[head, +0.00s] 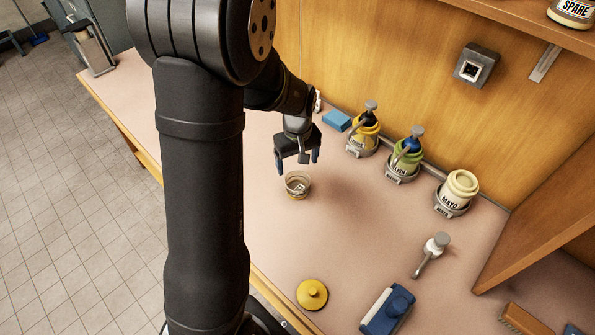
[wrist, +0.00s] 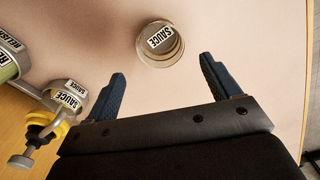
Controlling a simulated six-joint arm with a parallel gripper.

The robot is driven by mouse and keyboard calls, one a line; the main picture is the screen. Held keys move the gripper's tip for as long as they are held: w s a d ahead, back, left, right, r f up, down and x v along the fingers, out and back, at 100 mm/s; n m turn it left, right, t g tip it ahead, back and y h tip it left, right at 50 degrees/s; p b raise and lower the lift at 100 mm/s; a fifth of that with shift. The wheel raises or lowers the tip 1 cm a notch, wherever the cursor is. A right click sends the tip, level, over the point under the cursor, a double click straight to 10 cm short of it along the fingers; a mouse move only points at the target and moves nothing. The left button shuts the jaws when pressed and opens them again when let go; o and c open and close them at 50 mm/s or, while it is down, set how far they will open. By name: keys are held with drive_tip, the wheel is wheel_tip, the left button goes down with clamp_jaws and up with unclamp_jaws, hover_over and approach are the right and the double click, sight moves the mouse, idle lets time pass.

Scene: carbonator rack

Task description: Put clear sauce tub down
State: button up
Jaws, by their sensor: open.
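The clear sauce tub (head: 298,185) stands on the pink counter, a small round see-through tub. In the wrist view the tub (wrist: 161,44) shows a white SAUCE label, just beyond my fingertips and between their lines. My gripper (head: 298,166) is open and empty above and behind the tub, pointing down. In the wrist view its two blue fingers (wrist: 163,80) are spread wide and apart from the tub. I cannot tell the exact height of the fingertips above the counter.
Yellow, relish and mayo jars (head: 460,190) stand in holders along the wooden wall. A blue block (head: 337,120) lies behind. The counter right of the tub is clear.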

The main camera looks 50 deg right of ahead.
drive_tip(key=shift+o, duration=0.5)
drive_tip(key=shift+r, duration=1.2)
